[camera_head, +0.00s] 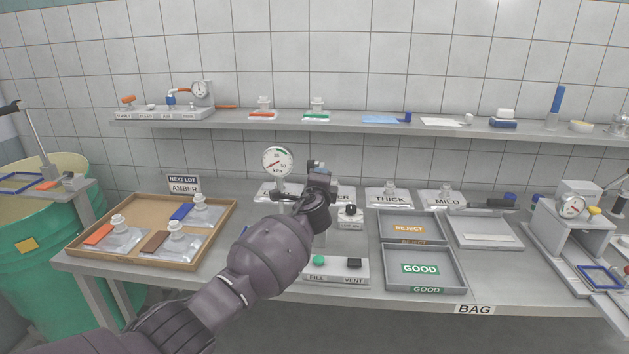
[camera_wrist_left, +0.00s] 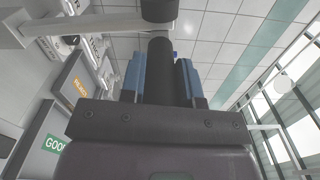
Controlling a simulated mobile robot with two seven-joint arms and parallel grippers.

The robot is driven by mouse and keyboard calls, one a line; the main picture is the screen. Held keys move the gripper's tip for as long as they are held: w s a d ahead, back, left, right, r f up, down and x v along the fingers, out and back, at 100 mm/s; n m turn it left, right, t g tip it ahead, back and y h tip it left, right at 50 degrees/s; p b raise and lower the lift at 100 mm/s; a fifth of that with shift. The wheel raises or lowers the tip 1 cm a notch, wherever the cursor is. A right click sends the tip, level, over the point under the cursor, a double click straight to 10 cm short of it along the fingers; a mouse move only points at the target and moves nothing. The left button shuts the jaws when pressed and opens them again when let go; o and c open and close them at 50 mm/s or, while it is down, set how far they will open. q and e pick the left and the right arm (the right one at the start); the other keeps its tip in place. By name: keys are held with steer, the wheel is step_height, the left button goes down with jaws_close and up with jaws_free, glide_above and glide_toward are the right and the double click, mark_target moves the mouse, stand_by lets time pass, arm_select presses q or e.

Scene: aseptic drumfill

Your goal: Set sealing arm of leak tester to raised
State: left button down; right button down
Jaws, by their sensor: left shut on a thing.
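The leak tester (camera_head: 335,272) stands on the bench, with a green FILL button and a black VENT button on its front. A round kPa gauge (camera_head: 278,162) rises at its left. My left gripper (camera_head: 318,178) is above the tester, and my arm hides much of it. In the left wrist view the gripper (camera_wrist_left: 160,72) is shut on a dark round handle (camera_wrist_left: 160,50). A pale bar (camera_wrist_left: 85,24), apparently the sealing arm, runs left from the handle's dark end. The arm's exact angle is hard to tell. My right gripper is not in view.
A reject tray (camera_head: 409,214) and a good tray (camera_head: 424,289) lie right of the tester. A wooden tray (camera_head: 217,228) with several pouches is at left. Labelled pouches (camera_head: 388,196) lie behind. A shelf (camera_head: 345,131) with small items crosses above the bench.

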arm_select(q)
steer(key=shift+d, duration=0.1)
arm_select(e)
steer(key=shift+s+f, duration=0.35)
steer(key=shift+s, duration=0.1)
arm_select(q)
steer(key=c, duration=0.9)
jaws_free()
steer(key=shift+d, duration=0.1)
steer(key=shift+o, duration=0.3)
steer(key=shift+s, duration=0.55)
steer(key=s+p, duration=0.1)
steer(key=s, duration=0.8)
steer(key=shift+s+a, duration=0.25)
steer(key=shift+s, duration=0.15)
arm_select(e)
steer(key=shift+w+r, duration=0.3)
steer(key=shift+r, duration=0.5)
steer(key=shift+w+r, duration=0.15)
